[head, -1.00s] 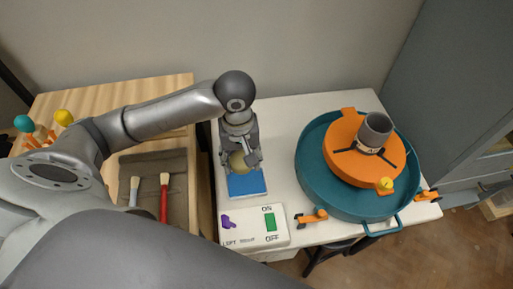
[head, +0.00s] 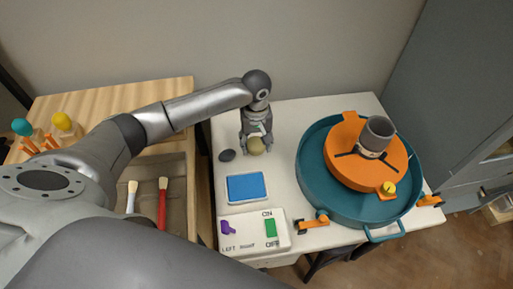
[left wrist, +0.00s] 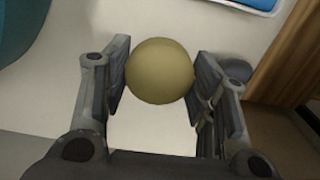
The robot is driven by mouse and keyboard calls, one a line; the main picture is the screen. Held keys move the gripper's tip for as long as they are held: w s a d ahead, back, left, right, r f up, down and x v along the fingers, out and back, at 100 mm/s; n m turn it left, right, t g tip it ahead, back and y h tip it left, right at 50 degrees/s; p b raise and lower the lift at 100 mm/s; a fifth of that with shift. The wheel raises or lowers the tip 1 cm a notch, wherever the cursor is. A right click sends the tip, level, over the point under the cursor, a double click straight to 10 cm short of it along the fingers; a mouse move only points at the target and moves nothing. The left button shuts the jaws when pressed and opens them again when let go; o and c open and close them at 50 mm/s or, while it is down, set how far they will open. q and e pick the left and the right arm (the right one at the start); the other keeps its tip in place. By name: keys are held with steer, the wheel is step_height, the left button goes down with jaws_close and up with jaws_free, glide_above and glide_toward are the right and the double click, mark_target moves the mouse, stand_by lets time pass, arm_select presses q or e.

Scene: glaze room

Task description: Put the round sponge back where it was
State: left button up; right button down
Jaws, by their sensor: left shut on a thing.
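The round sponge (head: 256,146) is a yellowish-olive ball. My left gripper (head: 257,141) is shut on it, over the back left part of the white table. In the left wrist view the round sponge (left wrist: 160,71) sits between the two fingers of my left gripper (left wrist: 160,75). I cannot tell whether it touches the table. A blue rectangular pad (head: 247,187) lies nearer the front. A small dark oval thing (head: 227,155) lies to the left of the gripper. My right gripper is not in view.
A teal round basin (head: 312,190) with an orange disc (head: 345,162) and a grey cup (head: 378,130) fills the table's right. A switch panel (head: 250,236) is at the front left. Brushes (head: 162,205) lie on the wooden table to the left.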

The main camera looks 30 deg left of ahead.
mark_target(256, 148)
arm_select(q)
steer(key=shift+w+f, duration=0.25)
steer(key=shift+f, duration=0.05)
steer(key=shift+w+a+f, duration=0.1)
steer(key=shift+f, duration=1.55)
steer(key=shift+f, duration=0.1)
steer(key=o, duration=0.9)
step_height(256, 148, up, 12)
steer(key=shift+r, duration=0.15)
